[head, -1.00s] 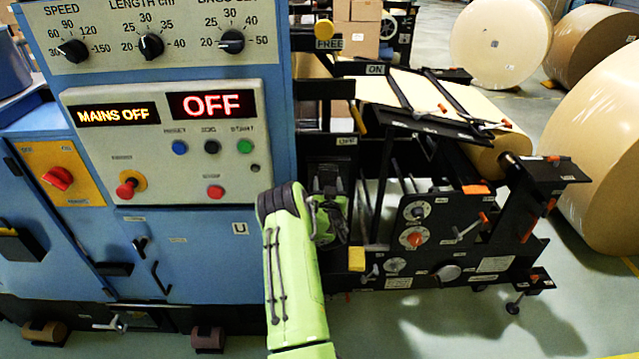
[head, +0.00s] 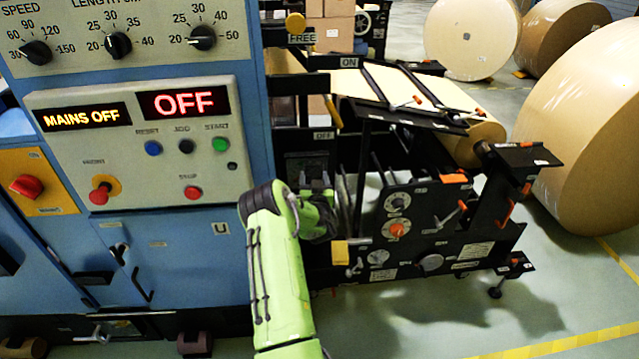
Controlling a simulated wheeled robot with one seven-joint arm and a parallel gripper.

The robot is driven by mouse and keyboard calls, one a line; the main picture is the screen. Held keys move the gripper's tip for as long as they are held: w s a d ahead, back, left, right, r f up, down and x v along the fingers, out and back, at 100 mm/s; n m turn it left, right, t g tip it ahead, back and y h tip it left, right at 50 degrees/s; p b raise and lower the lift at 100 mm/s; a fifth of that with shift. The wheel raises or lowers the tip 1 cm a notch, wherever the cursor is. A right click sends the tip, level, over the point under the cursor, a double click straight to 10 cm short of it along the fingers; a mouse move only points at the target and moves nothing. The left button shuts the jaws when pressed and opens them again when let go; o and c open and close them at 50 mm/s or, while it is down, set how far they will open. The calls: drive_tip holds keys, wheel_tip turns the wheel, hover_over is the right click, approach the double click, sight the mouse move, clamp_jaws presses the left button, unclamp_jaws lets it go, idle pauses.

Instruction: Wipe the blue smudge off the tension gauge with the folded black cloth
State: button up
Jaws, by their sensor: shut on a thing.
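My gripper (head: 318,190) is at the end of my green arm, in front of the dark gap between the blue cabinet and the black unwind frame. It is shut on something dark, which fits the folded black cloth. The cloth's outline cannot be told from the dark fingers. Round dials sit on the black side plate to the right of my gripper: a grey one (head: 398,201), one with an orange-red centre (head: 397,230) and a pale one (head: 378,257). I cannot tell which is the tension gauge. No blue smudge can be made out.
The blue cabinet (head: 190,250) with its control panel (head: 120,170) stands close on the left. A yellow block (head: 340,252) and levers stick out from the black frame. Large paper rolls (head: 590,150) stand at the right. The floor (head: 420,310) in front of the frame is clear.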

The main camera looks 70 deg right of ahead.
sight(295, 172)
drive_tip(key=shift+w+a+b, duration=0.4)
drive_tip(key=shift+w+b, duration=0.1)
drive_tip(key=shift+w, duration=0.35)
drive_tip(key=w+b, duration=0.1)
drive_tip(key=w+a+b, duration=0.1)
drive_tip(key=w+b, duration=0.1)
drive_tip(key=shift+a+f, duration=0.1)
drive_tip(key=shift+a, duration=0.15)
drive_tip(key=shift+w+a+b, duration=0.1)
drive_tip(key=shift+b, duration=0.2)
drive_tip(key=b+v, duration=0.1)
drive_tip(key=v, duration=0.5)
drive_tip(key=shift+v, duration=1.5)
